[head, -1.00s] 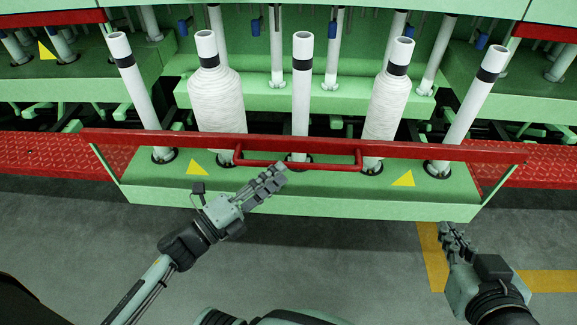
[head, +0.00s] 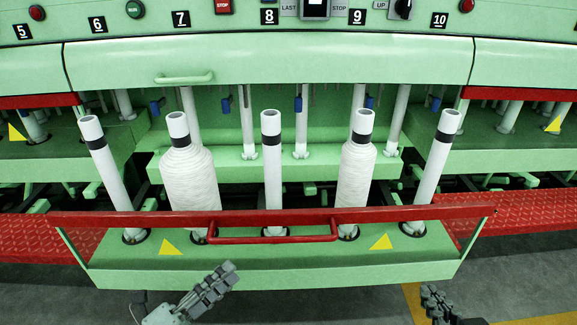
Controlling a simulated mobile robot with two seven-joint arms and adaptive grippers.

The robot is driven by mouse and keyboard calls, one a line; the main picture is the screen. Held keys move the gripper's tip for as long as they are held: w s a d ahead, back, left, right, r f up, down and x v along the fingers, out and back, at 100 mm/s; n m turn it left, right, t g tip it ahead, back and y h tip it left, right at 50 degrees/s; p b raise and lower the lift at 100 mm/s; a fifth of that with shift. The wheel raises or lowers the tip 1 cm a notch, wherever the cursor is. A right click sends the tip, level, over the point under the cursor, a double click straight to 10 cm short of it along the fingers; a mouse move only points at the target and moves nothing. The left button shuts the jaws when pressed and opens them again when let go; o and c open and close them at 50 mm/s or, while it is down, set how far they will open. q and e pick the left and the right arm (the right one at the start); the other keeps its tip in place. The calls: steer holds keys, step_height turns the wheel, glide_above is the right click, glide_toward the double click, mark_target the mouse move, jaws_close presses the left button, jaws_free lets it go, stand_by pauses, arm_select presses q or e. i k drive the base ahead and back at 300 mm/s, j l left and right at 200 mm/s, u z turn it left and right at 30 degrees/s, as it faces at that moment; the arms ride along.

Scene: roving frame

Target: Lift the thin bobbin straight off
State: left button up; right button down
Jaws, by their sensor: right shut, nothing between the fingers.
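The thin bobbin (head: 355,185) is the slimmer of two wound white bobbins, upright on the green rail (head: 290,275), right of centre. Its bare top has a black band. The thick bobbin (head: 190,180) stands upright left of centre. The red bar crosses in front of both bobbins' lower parts. My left gripper (head: 222,280) is below and in front of the rail, apart from both bobbins; its finger gap is unclear. My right gripper (head: 432,298) is shut and empty at the bottom right, below the rail and apart from the thin bobbin.
Bare white tubes stand at the left (head: 108,170), middle (head: 272,170) and right (head: 435,165) of the rail. A red bar (head: 400,213) with a red handle (head: 270,239) runs along the front. Green machine panels (head: 270,65) overhang behind. Grey floor lies in front.

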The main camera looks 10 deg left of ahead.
mark_target(358, 154)
steer(key=k, duration=1)
